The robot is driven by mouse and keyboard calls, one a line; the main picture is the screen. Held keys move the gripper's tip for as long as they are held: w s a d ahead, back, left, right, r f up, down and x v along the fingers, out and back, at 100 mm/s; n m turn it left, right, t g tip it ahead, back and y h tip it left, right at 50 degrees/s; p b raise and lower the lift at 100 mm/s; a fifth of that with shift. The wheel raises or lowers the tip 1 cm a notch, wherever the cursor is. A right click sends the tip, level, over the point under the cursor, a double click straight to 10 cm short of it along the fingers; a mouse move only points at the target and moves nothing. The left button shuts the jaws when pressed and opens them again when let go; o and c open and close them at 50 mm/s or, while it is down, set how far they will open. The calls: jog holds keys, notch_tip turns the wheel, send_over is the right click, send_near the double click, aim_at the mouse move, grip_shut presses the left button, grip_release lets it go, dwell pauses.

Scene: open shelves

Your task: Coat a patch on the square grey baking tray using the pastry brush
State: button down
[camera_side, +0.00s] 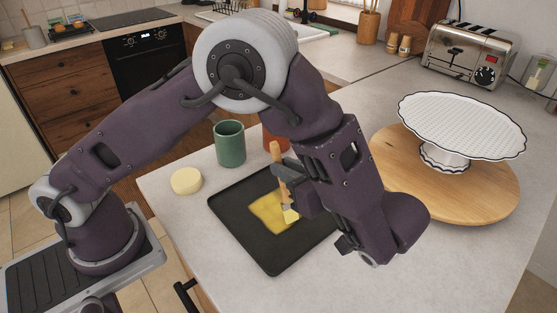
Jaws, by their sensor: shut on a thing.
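The square dark grey baking tray (273,258) lies flat on the light counter, below my gripper. A glossy yellow patch (268,213) covers part of the tray's middle. The pastry brush (279,163) has a wooden handle and pale yellowish bristles (291,215). My gripper (284,180) is shut on the brush handle and holds it nearly upright. The bristles are over the right part of the yellow patch and look to be at the tray's surface; exact contact is hard to tell. My arm hides the tray's right part.
A green cup (230,144) and a partly hidden terracotta cup (272,141) stand behind the tray. A round pale yellow block (186,181) lies to its left. A white cake stand (462,125) on a round wooden board (400,185) fills the right. A toaster (466,56) stands behind.

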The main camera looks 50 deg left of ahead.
jog(key=w+a, duration=0.3)
jog(key=a, duration=0.6)
jog(key=shift+d, duration=5.2)
notch_tip(320, 180, up, 8)
jog(key=shift+r, duration=0.1)
